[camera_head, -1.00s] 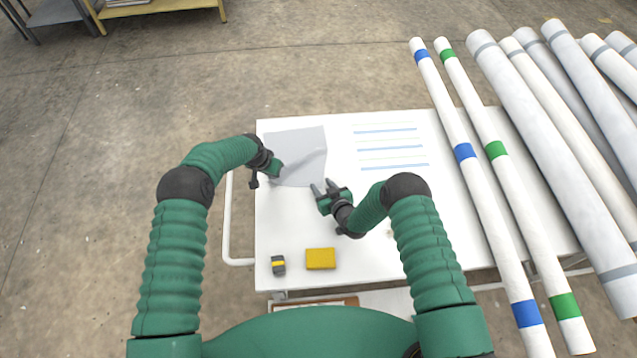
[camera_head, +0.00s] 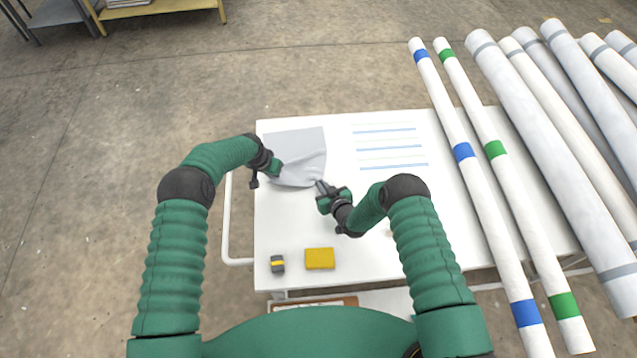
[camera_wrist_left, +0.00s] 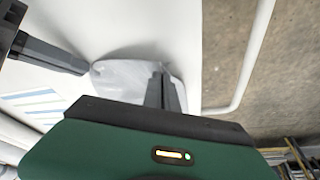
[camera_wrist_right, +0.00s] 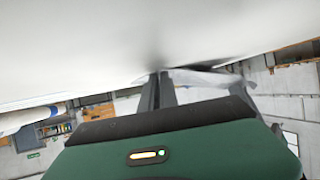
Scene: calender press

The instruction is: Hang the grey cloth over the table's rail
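The grey cloth (camera_head: 300,150) lies at the far left of the white table (camera_head: 380,215), wrinkled along its near edge. It also shows in the left wrist view (camera_wrist_left: 125,78). My left gripper (camera_head: 277,171) is at the cloth's near left side; its fingers are together with cloth gathered at their tips (camera_wrist_left: 165,75). My right gripper (camera_head: 320,185) has its fingers together at the cloth's near right corner, and cloth (camera_wrist_right: 195,78) stretches from their tips in the right wrist view. The white rail (camera_head: 229,215) runs along the table's left side and is bare.
A yellow block (camera_head: 320,258) and a small grey and yellow item (camera_head: 278,264) lie near the table's front edge. Striped white rolls (camera_head: 470,165) and larger grey-white rolls (camera_head: 545,130) fill the right.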

